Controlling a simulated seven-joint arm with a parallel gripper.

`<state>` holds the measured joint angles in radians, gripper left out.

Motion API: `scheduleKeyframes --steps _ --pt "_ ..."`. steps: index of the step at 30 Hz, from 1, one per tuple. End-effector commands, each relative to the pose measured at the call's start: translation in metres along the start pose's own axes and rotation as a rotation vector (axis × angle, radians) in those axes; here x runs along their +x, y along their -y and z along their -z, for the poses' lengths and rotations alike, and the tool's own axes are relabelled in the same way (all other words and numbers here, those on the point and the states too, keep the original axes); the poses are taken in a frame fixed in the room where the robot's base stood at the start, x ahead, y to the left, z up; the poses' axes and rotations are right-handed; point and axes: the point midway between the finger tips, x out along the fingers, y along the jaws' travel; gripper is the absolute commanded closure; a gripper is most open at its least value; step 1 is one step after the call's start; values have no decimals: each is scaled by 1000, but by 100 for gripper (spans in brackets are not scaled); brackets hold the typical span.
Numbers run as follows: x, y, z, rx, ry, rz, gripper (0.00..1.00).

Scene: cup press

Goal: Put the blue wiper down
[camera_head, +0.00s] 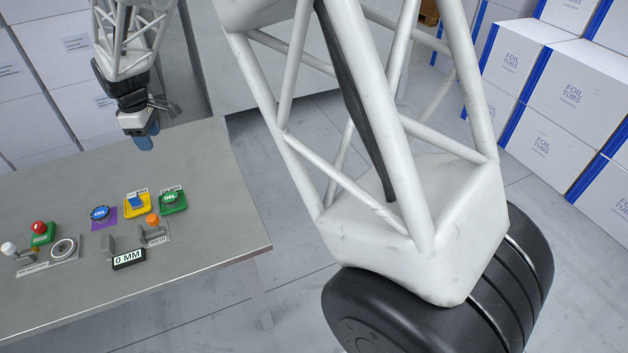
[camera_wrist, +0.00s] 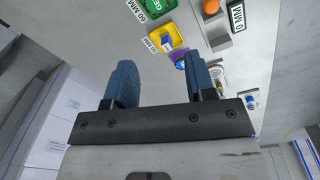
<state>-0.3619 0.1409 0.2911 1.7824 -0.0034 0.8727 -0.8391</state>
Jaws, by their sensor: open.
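The blue wiper (camera_head: 137,201) appears to be the small blue piece resting on the yellow pad (camera_head: 146,210) on the table. In the wrist view the blue wiper (camera_wrist: 167,41) also shows on the yellow pad (camera_wrist: 177,32), beyond my fingers. My gripper (camera_head: 145,142) is above the table's far edge, well behind and apart from the wiper. In the wrist view my gripper (camera_wrist: 160,64) has its two blue fingers spread, with nothing held between them.
A green pad (camera_head: 173,208) stands right of the yellow one, and a purple pad (camera_head: 105,223) with a blue disc stands left. Nearer are a black-framed "0 MM" display (camera_head: 129,260), an orange knob (camera_head: 152,220) and a red button (camera_head: 39,227). The table's (camera_head: 215,170) far right is bare.

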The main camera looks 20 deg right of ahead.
Motion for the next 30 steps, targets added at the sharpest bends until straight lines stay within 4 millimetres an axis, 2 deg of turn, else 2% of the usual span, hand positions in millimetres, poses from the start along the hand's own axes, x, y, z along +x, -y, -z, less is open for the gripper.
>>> scheduleKeyframes --steps 3,15,21,30 --pt "-27 9 -35 83 -8 -12 50" --pt "-96 55 -144 359 -37 -47 50" --pt "-118 85 -195 498 -51 -62 50" --pt "-140 139 -267 705 -74 -83 50"
